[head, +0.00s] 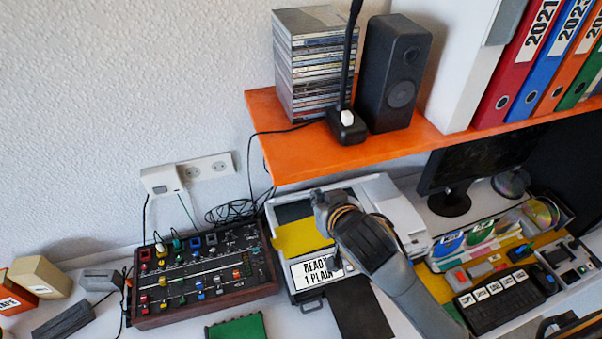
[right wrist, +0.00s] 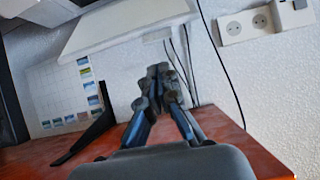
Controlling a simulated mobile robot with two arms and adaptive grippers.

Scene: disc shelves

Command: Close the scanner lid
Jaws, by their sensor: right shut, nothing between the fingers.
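The scanner appears to be the pale grey machine (head: 274,222) under the orange shelf, with a yellow panel (head: 300,238) and a sign "READY 1 PLAIN" at its front. A white slab-like part (head: 395,200) lies behind and right of my right gripper; I cannot tell surely whether it is the lid. My right gripper (head: 322,198) is over the machine, shut and empty, and hides part of it. In the right wrist view, its closed fingertips (right wrist: 157,76) are near a white panel (right wrist: 125,30), possibly the lid; contact is unclear. My left gripper is not seen.
A mixer (head: 200,275) stands left. A monitor (head: 480,165) and a cluttered tray are right. Cables hang by the wall sockets (right wrist: 245,25).

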